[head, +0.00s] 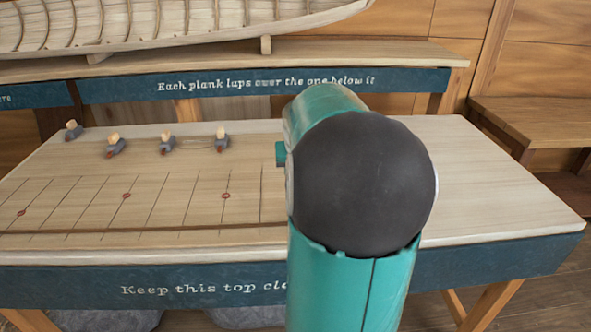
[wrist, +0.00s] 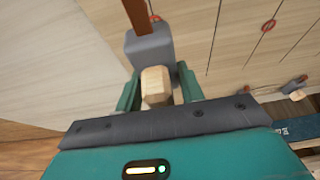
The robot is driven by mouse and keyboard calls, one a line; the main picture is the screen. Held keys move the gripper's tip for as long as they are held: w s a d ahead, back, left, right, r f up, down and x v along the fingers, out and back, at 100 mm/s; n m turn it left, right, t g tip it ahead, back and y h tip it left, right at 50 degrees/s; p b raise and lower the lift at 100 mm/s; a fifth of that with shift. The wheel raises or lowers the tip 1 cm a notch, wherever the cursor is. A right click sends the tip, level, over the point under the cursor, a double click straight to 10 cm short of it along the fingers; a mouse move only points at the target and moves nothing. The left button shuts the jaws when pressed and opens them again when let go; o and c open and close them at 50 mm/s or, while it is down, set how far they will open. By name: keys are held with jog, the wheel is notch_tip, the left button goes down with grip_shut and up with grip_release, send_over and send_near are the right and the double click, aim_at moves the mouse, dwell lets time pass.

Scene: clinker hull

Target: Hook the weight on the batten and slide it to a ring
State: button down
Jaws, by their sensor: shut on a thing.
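In the wrist view my gripper (wrist: 158,88) is shut on the pale wooden knob of a grey weight (wrist: 150,46). The brown batten (wrist: 138,12) meets the far end of this weight; I cannot tell whether the hook sits on it. In the head view the batten (head: 120,231) runs along the front of the lined tabletop. Red rings (head: 126,196) mark some of the lines; in the wrist view one ring (wrist: 155,18) lies just beyond the weight and another (wrist: 268,25) to the right. My arm hides the gripper and held weight in the head view.
Several other grey weights with wooden knobs (head: 166,144) stand along the table's back left. The pale tabletop (head: 490,190) is clear at the right. A planked hull (head: 180,25) rests on a bench behind, and a wooden bench (head: 540,115) stands at the right.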

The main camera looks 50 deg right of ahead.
jog(key=shift+s+a, duration=0.15)
jog(key=shift+a, duration=0.05)
jog(key=shift+x, duration=0.8)
jog(key=shift+a+f, duration=0.15)
jog(key=shift+f, duration=2.8)
jog(key=shift+f, duration=0.5)
jog(key=shift+w+d, duration=1.25)
jog(key=shift+d, duration=0.25)
jog(key=shift+w+d, duration=1.25)
jog(key=shift+d, duration=0.2)
jog(key=shift+f, duration=0.15)
